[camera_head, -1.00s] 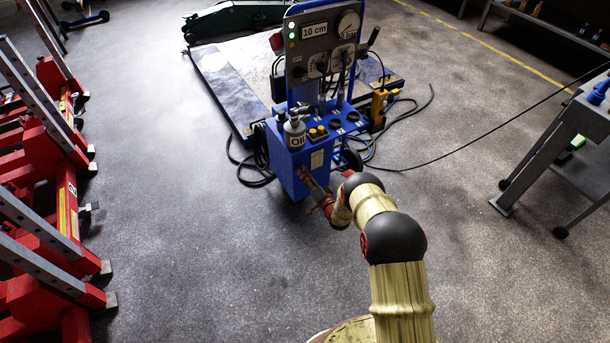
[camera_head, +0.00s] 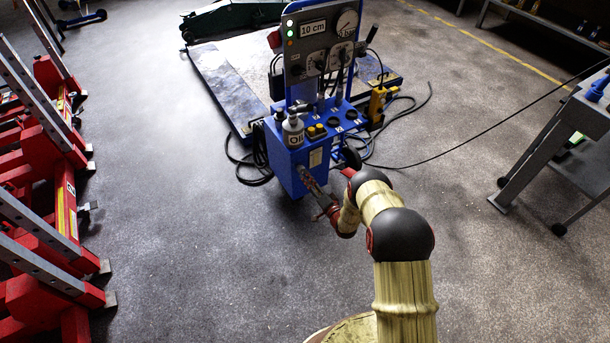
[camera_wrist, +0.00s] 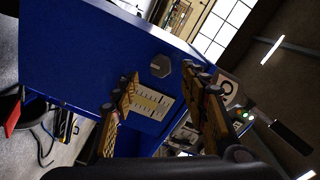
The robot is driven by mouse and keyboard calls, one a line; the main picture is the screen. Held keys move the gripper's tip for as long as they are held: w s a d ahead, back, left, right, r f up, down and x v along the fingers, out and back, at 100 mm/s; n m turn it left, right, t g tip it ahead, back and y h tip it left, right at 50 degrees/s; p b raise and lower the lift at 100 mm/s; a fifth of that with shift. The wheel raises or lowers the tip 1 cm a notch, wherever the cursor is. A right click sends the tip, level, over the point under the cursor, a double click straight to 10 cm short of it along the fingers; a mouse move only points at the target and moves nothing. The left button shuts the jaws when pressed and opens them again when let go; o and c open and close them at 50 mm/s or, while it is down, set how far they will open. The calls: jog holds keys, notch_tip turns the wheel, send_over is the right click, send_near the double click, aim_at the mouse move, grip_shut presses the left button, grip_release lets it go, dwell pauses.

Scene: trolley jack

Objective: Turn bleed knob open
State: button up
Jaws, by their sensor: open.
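The blue hydraulic unit (camera_head: 287,172) stands upright on the floor in the head view. In the wrist view its blue panel (camera_wrist: 80,50) fills the upper left, tilted. A small grey faceted knob (camera_wrist: 161,66), apparently the bleed knob, sticks out of this panel above a pale scale label (camera_wrist: 150,101). My gripper (camera_wrist: 160,76) is open, one finger to each side of the knob's line of sight. No contact with the knob shows, and the gap in depth is hard to judge. In the head view my gripper (camera_head: 307,178) is at the unit's front face, and the knob cannot be made out.
A white oil bottle (camera_head: 293,132) and yellow buttons (camera_head: 317,131) are on top of the unit. Black cables (camera_head: 247,168) lie around it. Red stands (camera_head: 62,200) line the left, and a grey trolley (camera_head: 545,150) is at right. The floor between is clear.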

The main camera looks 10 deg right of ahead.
jog(key=v, duration=0.7)
jog(key=shift+r, duration=0.15)
